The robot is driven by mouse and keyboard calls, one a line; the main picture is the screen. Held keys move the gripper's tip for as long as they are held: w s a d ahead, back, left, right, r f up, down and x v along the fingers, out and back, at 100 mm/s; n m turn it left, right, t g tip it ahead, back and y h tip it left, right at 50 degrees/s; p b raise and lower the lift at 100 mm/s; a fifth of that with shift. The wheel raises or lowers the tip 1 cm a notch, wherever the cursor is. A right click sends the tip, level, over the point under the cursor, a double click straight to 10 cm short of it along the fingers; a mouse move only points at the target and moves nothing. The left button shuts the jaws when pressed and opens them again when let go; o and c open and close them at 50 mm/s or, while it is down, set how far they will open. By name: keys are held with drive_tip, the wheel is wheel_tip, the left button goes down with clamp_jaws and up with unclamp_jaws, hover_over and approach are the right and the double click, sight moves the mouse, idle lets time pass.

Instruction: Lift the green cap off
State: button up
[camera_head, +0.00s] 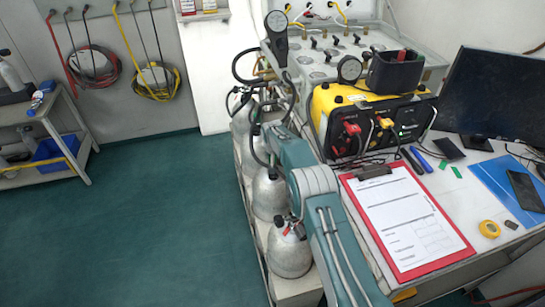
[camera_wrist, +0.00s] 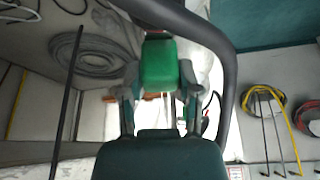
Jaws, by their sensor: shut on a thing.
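The green cap (camera_wrist: 158,68) shows in the wrist view, upper middle, between the two fingers of my gripper (camera_wrist: 159,82). The fingers are shut on its left and right sides. A dark part with a reddish band (camera_wrist: 158,34) lies right behind the cap; I cannot tell whether the cap is still seated on it. A thick black hose (camera_wrist: 228,90) arcs over and to the right of the gripper, close by. In the head view my arm reaches up beside the grey cylinders, and I cannot make out the cap or the fingertips there.
Grey cylinders (camera_head: 290,252) with black hoses stand in a row left of the desk. A yellow-black unit (camera_head: 335,100), a gauge panel (camera_head: 365,38) and a red clipboard (camera_head: 408,215) crowd the right. The green floor (camera_head: 165,215) at left is clear.

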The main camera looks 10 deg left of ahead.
wheel_tip(320, 180, up, 3)
drive_tip(key=shift+f, duration=0.1)
drive_tip(key=shift+s+d+r, duration=0.15)
drive_tip(key=shift+s+r, duration=0.3)
drive_tip(key=shift+r, duration=0.2)
drive_tip(key=shift+s+d+r, duration=0.15)
drive_tip(key=shift+s+r, duration=0.25)
drive_tip(key=shift+r, duration=0.2)
drive_tip(key=s+d+r, duration=0.4)
drive_tip(key=s+r, duration=0.3)
drive_tip(key=s, duration=0.4)
drive_tip(key=shift+s+r, duration=0.25)
drive_tip(key=shift+r, duration=0.1)
